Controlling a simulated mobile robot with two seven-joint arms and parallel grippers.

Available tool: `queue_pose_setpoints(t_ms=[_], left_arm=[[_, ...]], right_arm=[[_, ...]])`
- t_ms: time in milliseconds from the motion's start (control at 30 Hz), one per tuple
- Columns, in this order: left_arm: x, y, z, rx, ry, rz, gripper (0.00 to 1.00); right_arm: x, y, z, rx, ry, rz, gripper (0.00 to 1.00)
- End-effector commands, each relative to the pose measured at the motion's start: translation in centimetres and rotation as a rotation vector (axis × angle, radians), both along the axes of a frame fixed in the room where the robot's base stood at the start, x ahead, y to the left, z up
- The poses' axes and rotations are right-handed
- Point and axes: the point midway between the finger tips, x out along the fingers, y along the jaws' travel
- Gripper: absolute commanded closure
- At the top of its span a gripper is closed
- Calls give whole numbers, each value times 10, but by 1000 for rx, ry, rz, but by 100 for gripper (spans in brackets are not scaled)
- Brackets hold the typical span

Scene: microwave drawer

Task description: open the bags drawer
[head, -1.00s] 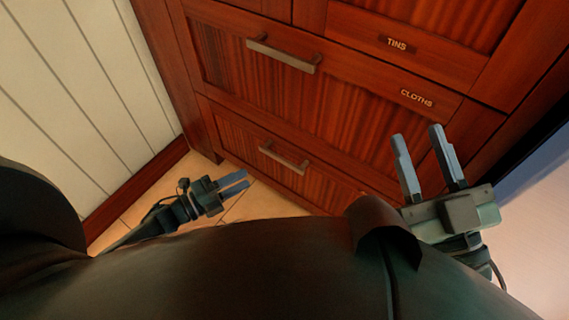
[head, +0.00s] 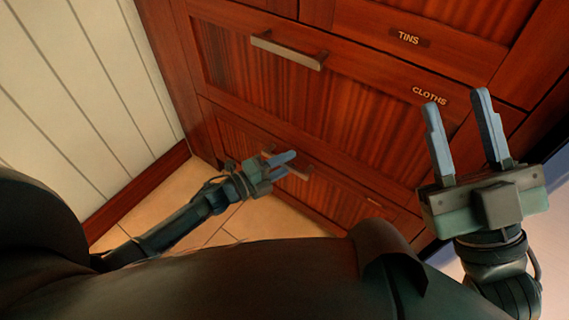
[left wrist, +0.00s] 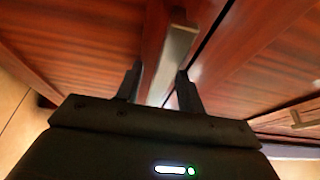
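The lowest drawer (head: 330,192) has a dark red-brown wooden front, and its label at the upper right is too small to read. Its metal bar handle (head: 298,171) is partly hidden behind my left gripper (head: 281,153). The drawer looks shut. In the left wrist view, the handle (left wrist: 176,50) lies lengthwise between the two fingers of the left gripper (left wrist: 160,68). These fingers are open, with a gap on either side of the bar. My right gripper (head: 455,100) is open and empty, in front of the cabinet at the right.
A drawer labelled CLOTHS (head: 300,90) with its own handle (head: 288,50) is above the lowest one. A panel labelled TINS (head: 409,37) is higher up. A white plank wall (head: 80,90) stands at the left. Tiled floor (head: 180,190) shows below.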

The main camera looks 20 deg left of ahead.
Motion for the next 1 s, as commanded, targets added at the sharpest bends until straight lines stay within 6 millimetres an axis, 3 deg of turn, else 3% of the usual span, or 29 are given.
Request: queue_pose_setpoints(t_ms=[100, 567, 1000], left_arm=[[0, 0, 0, 0, 0, 0, 63], [0, 0, 0, 0, 0, 0, 100], [-1, 1, 0, 0, 0, 0, 100]], right_arm=[[0, 0, 0, 0, -1, 0, 64], [0, 0, 0, 1, 0, 1, 64], [0, 0, 1, 0, 2, 0, 64]])
